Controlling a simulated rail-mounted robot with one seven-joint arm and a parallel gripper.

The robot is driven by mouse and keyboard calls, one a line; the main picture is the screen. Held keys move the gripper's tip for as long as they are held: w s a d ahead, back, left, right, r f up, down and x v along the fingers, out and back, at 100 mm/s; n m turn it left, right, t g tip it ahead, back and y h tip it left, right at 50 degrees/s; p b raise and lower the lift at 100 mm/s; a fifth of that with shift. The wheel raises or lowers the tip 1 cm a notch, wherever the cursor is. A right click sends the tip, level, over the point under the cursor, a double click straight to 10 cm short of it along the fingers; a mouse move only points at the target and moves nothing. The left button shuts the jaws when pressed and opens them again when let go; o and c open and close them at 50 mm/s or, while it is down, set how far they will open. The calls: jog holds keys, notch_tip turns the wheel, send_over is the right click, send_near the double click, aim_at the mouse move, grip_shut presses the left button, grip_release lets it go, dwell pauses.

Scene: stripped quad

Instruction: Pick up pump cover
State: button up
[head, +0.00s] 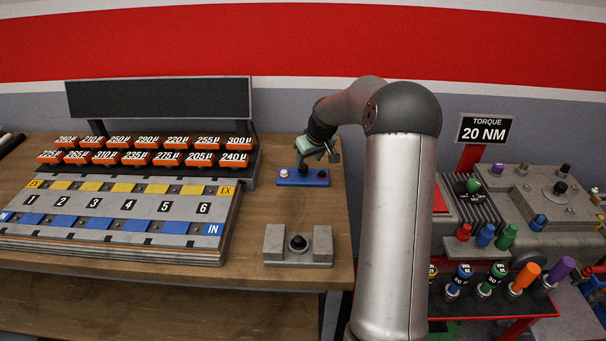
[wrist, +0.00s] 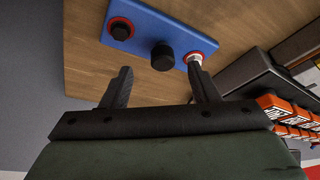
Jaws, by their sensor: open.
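The blue plate (head: 289,179) on the wooden bench is most likely the pump cover, though no label shows. In the wrist view the plate (wrist: 138,37) has a black central knob (wrist: 162,56) and a red-ringed fitting at each end, one dark and one white. My gripper (head: 316,158) is just above the plate in the head view, hiding part of it. In the wrist view my gripper (wrist: 160,74) is open and empty, its two fingers apart on either side of the knob's line. I cannot tell whether the fingertips reach the knob's height.
A grey block with a black knob (head: 298,246) sits nearer the bench's front edge. A numbered grey rack (head: 120,216) and orange torque tags (head: 168,158) fill the left. An engine-like assembly (head: 545,205) with coloured tools stands at right. Bare wood surrounds the plate.

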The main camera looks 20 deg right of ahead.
aim_at(303, 166)
jog(key=shift+w+p+x, duration=0.2)
jog(key=shift+p+x, duration=0.4)
jog(key=shift+x, duration=0.95)
jog(key=shift+w+p+x, duration=0.15)
jog(key=shift+p+x, duration=0.4)
jog(key=shift+x, duration=1.05)
jog(key=shift+a+r, duration=0.15)
jog(key=shift+a, duration=0.05)
grip_shut()
jog(key=shift+r, duration=0.1)
